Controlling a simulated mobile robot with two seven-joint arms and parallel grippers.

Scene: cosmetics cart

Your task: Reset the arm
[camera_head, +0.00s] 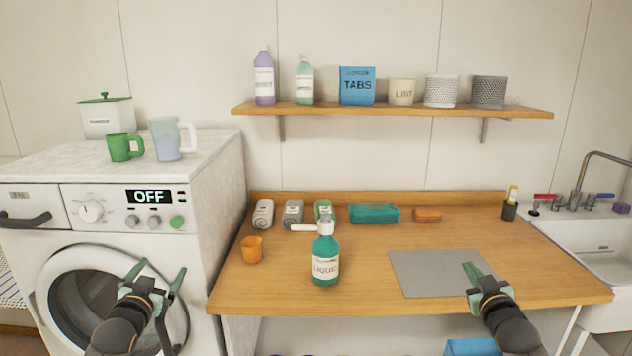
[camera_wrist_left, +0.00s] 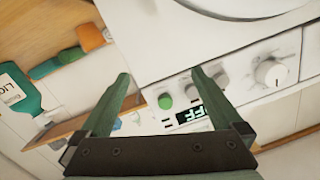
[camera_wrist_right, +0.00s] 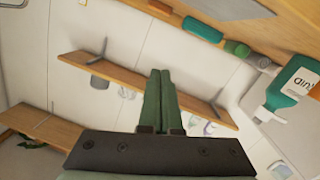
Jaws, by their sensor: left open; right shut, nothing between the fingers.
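My left gripper (camera_head: 155,277) is in front of the washing machine, with its two green fingers spread apart and nothing between them. In the left wrist view its fingers (camera_wrist_left: 163,92) are wide open, with the machine's control panel behind them. My right gripper (camera_head: 472,274) is over the front right part of the wooden counter, by the grey mat (camera_head: 440,272). In the right wrist view its fingers (camera_wrist_right: 159,98) are pressed together with nothing between them. Neither gripper touches an object that I can see.
The green LIQUID pump bottle (camera_head: 325,262) stands mid-counter, with an orange cup (camera_head: 252,250) to its left. Rolled towels, a teal pack (camera_head: 374,214) and an orange item line the back. The washing machine (camera_head: 120,240) is left, the sink (camera_head: 592,252) right. A shelf (camera_head: 390,110) hangs above.

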